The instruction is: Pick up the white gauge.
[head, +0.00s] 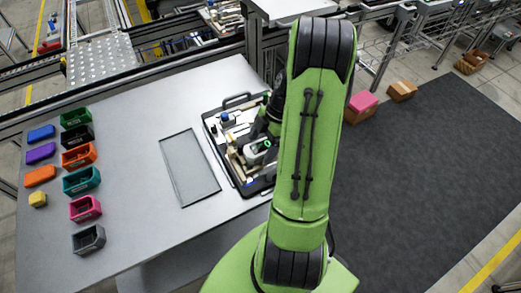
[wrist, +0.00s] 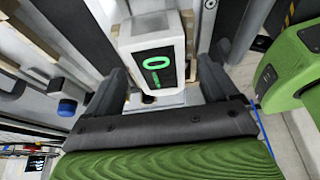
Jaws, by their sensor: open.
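The white gauge (wrist: 155,60) has a dark face with a green lit display. In the wrist view it sits between the two dark fingers of my gripper (wrist: 163,75), which are open on either side of it. Gaps show between gauge and fingers, though I cannot tell whether either touches. In the head view the gauge (head: 259,147) is in the black tray (head: 238,179), and my gripper (head: 266,130) is right over it, partly hidden by my green arm.
Other tools and a blue-capped item (head: 225,117) share the tray. A glass-like flat panel (head: 190,166) lies left of it on the grey table (head: 130,150). Several coloured bins (head: 80,180) and blocks (head: 40,154) stand at the far left. The table between is clear.

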